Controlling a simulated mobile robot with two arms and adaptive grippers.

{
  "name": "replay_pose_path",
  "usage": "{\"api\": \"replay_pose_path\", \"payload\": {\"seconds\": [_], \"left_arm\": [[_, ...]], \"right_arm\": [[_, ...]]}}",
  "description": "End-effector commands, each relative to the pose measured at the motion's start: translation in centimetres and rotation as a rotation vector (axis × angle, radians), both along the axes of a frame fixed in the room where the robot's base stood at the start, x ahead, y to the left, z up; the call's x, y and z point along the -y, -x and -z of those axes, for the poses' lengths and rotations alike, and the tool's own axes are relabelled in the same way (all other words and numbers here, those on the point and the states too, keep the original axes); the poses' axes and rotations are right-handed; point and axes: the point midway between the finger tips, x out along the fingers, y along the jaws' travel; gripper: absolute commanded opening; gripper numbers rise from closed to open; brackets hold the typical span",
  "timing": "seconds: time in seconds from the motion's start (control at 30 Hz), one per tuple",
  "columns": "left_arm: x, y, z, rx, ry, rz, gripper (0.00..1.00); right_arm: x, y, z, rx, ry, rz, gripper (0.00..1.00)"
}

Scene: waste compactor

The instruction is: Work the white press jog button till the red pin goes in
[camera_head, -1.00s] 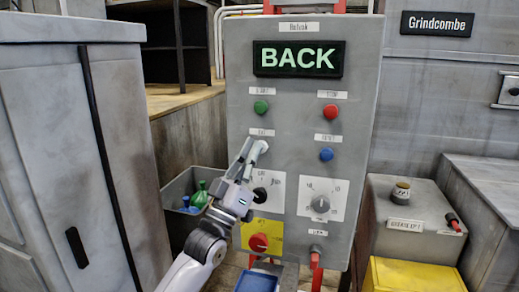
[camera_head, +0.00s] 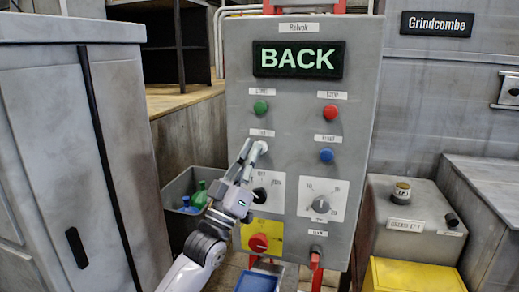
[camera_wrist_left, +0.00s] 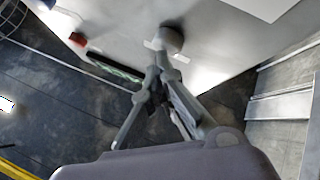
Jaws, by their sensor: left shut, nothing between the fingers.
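The grey control panel (camera_head: 300,187) has a lit display reading BACK. The white jog button (camera_head: 261,147) is below the green button, on the left side of the panel. My left gripper (camera_head: 251,155) is shut and empty, with its fingertips at the white button. In the left wrist view the gripper (camera_wrist_left: 162,72) points at a round pale button (camera_wrist_left: 170,40); contact cannot be told for sure. A black collar (camera_head: 451,220) sits on the grey box labelled GREASE EP 1 (camera_head: 405,224). No red pin shows from it. My right gripper is out of view.
The panel also has a green button (camera_head: 260,107), a red button (camera_head: 330,111), a blue button (camera_head: 326,155), dials and a red knob (camera_head: 258,242). A grey cabinet (camera_head: 62,150) stands left, a bin with bottles (camera_head: 172,190) behind my arm, and a yellow box (camera_head: 415,275) lower right.

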Motion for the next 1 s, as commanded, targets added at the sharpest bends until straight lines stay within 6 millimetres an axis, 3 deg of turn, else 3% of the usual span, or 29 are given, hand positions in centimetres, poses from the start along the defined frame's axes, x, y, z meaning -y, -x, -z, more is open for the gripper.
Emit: {"api": "replay_pose_path", "payload": {"seconds": [0.27,0.67,1.0], "left_arm": [[-0.4,1.3,0.0,-0.003,-0.001,-0.001,0.0],[-0.6,1.7,0.1,-0.003,-0.001,-0.001,0.0],[-1.6,4.9,0.0,-0.001,0.0,0.0,0.0]], "right_arm": [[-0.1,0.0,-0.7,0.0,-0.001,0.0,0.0],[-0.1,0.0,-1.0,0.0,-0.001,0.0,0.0],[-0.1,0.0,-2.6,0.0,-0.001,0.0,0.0]]}}
